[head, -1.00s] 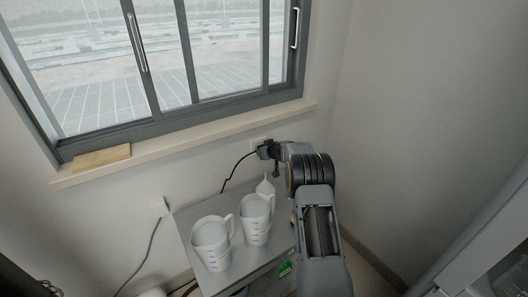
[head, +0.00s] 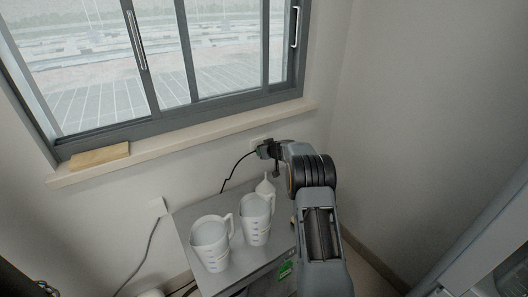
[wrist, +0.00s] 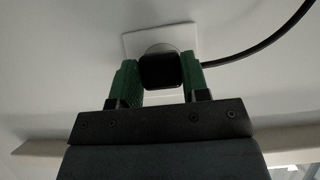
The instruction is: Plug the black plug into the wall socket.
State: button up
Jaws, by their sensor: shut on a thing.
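The black plug (wrist: 161,72) is between the green-padded fingers of my gripper (wrist: 160,82) in the wrist view, and the gripper is shut on it. The white wall socket (wrist: 143,42) is right behind the plug, which covers its middle. I cannot tell whether the plug's pins are in the socket or just in front of it. In the head view my gripper (head: 266,150) is at the wall below the window sill, over the back of the grey table. The socket's plate (head: 257,140) shows only in part there. The plug's black cable (head: 236,165) runs down to the left.
Two white measuring jugs (head: 210,243) (head: 256,222) and a small white flask (head: 265,187) stand on the grey table (head: 185,222) below my arm. Another white wall plate (head: 157,205) with a cable is at the left. The wall at the right is bare.

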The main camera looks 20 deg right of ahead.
jog(key=shift+w+a+p, duration=0.1)
jog(key=shift+w+p, duration=0.2)
jog(key=shift+w, duration=0.25)
jog(key=o, duration=1)
jog(key=shift+c, duration=0.2)
jog(key=b+v, duration=0.3)
jog(key=v, duration=1)
jog(key=shift+s+r, duration=0.2)
jog(key=shift+s, duration=0.1)
